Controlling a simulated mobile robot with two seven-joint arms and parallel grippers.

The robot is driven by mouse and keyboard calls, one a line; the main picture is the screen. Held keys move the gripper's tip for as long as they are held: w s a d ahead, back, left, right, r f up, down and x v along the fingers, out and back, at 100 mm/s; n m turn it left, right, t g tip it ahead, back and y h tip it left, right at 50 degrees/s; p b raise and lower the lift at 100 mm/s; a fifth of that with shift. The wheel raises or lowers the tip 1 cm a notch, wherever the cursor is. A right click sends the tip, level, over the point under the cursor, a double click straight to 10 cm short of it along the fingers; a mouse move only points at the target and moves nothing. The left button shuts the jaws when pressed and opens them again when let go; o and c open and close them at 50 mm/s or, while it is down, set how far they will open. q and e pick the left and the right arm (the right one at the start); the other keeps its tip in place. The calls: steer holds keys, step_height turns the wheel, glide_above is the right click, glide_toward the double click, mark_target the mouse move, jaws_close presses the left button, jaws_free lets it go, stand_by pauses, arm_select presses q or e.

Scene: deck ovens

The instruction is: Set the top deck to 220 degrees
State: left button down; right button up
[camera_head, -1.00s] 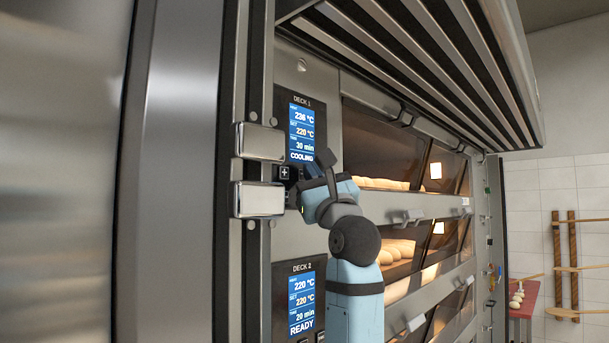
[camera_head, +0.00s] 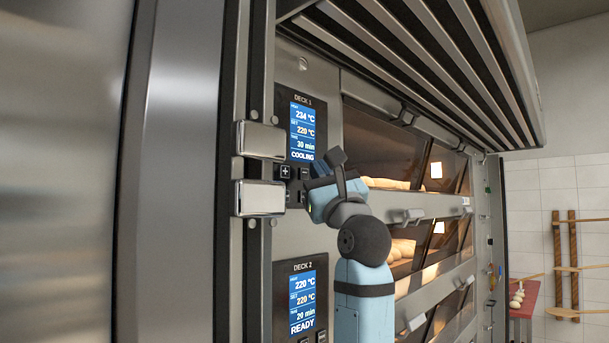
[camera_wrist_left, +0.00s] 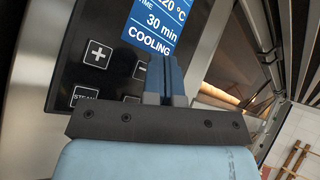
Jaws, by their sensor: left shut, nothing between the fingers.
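The Deck 1 panel (camera_head: 301,128) is on the oven front in the head view. Its blue screen reads 234 °C, a set value of 220 °C, 30 min and COOLING. The plus button (camera_head: 285,172) shows below the screen, with the minus button (camera_head: 304,172) to its right. My left gripper (camera_head: 316,168) is shut and empty, close to the panel's lower right. In the left wrist view its fingertips (camera_wrist_left: 165,70) overlap the area beside the minus button (camera_wrist_left: 140,70); I cannot tell if they touch. The plus button (camera_wrist_left: 98,54) is clear there. My right gripper is not in view.
The Deck 2 panel (camera_head: 302,297) below reads 220 °C, 220 °C, 20 min and READY. Metal hinge blocks (camera_head: 260,198) stand left of the panels. Oven doors with handles (camera_head: 408,216) and bread behind glass are to the right. A ribbed hood (camera_head: 430,60) overhangs above.

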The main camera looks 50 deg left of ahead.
arm_select(q)
steer(key=shift+w+d+b, duration=0.15)
steer(key=shift+d+b, duration=0.05)
steer(key=shift+d, duration=1.05)
steer(key=shift+w+d+b, duration=0.1)
steer(key=shift+d+b, duration=0.05)
steer(key=shift+d, duration=1.1)
